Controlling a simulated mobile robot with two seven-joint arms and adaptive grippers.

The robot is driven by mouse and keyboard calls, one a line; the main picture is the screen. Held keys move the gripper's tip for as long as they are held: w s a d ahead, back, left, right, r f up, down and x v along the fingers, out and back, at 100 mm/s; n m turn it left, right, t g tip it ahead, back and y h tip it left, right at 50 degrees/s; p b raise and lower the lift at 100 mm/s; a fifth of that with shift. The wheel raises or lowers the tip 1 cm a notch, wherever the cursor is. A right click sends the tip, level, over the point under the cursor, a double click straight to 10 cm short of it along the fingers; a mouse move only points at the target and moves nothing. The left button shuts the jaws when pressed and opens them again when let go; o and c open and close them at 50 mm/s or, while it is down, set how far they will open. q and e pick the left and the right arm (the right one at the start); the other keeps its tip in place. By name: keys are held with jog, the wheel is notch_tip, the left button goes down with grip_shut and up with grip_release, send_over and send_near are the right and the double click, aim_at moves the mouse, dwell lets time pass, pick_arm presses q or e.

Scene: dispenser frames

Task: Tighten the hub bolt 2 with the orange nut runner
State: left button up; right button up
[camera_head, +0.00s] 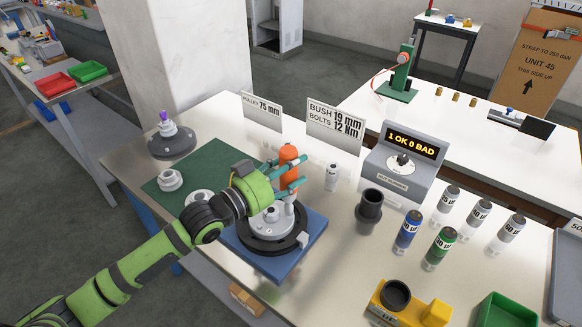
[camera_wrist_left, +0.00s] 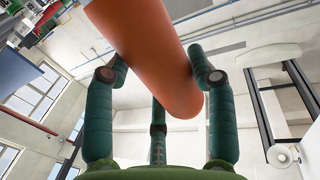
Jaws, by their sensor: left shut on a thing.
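The orange nut runner (camera_head: 289,155) stands roughly upright over the right side of the grey hub (camera_head: 263,226). My left gripper (camera_head: 291,172) is shut on it, with teal fingers around its body. In the left wrist view the orange body (camera_wrist_left: 150,50) lies between the fingers (camera_wrist_left: 160,85). The hub sits on a dark round base on a blue plate (camera_head: 303,251). The runner's lower end is close to the hub top; I cannot tell whether it touches a bolt. The individual hub bolts are too small to tell apart. My right gripper is out of view.
A grey box (camera_head: 404,160) reads "1 OK 0 BAD". A sign (camera_head: 335,125) reads bush 19 mm, bolts 12 Nm. A dark cup (camera_head: 369,206), several labelled cylinders (camera_head: 409,230) and a yellow fixture (camera_head: 408,305) stand right of the hub. A green mat (camera_head: 165,193) lies left.

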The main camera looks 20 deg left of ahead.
aim_at(284, 158)
pick_arm(q)
jog(key=shift+f+b, duration=0.7)
jog(key=shift+f, duration=0.3)
dwell(0.5)
jog(key=shift+s+f, duration=0.15)
jog(key=shift+f, duration=0.35)
dwell(1.6)
dwell(0.3)
jog(key=shift+w+r+p, duration=0.2)
jog(key=shift+r+p, duration=0.8)
jog(key=shift+r, duration=0.15)
notch_tip(284, 158, up, 2)
jog(key=shift+s+r+p, duration=0.1)
jog(key=shift+p, duration=0.7)
jog(key=shift+r+p, duration=1.15)
jog(key=shift+r, duration=0.05)
